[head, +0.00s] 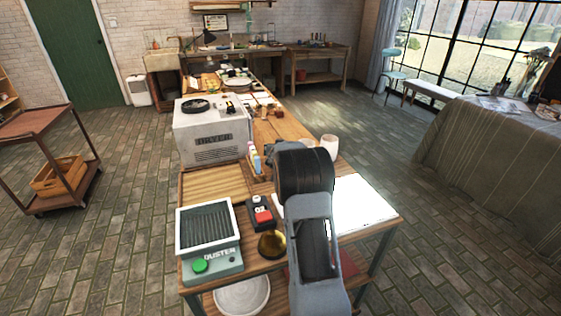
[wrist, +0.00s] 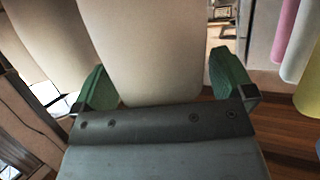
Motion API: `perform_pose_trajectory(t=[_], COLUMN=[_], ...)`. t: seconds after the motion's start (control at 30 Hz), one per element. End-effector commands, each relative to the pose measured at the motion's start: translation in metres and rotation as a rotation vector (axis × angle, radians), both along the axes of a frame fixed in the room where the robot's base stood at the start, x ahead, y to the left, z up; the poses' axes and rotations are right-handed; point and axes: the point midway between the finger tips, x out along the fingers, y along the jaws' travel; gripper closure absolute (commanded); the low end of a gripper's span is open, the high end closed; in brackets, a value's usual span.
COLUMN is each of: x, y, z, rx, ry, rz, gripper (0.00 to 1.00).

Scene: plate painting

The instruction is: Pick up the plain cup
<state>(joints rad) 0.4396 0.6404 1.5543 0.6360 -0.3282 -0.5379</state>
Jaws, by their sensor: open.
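A plain cream cup (wrist: 145,50) stands between the two green fingertips of my gripper (wrist: 162,80) in the wrist view. The fingers are open, one on each side of it, and I see no clear grip on it. A second cream cup (wrist: 52,40) shows to the left of the left finger. In the head view, a cream cup (head: 329,146) stands on the bench just right of my arm. My arm hides the gripper and the space in front of it there, so I cannot tell for certain which of the two cups this is.
Pastel sticks (head: 255,160) stand left of my arm, close by the gripper. A grey kiln-like box (head: 210,143), a red-and-black switch box (head: 261,213), a brass bell-shaped thing (head: 271,244) and a green duster unit (head: 212,264) are on the left. A white sheet (head: 366,204) lies on the right.

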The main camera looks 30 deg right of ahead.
Motion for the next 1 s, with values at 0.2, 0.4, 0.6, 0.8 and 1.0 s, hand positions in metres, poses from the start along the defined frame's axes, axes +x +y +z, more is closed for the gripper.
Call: perform_pose_trajectory(t=[0.2,0.4,0.6,0.8,1.0], x=[-0.0001,-0.0001,0.0000,0.0001,0.0001], y=[0.0003,0.0004,0.0005,0.0004,0.0003], z=[0.0000,0.0000,-0.0001,0.0009,0.0048], rx=[0.000,0.000,0.000,-0.001,-0.002], ry=[0.000,0.000,0.000,-0.002,-0.002], rz=[0.000,0.000,0.001,0.001,0.000], gripper=[0.18,0.37,0.56,0.69,0.69])
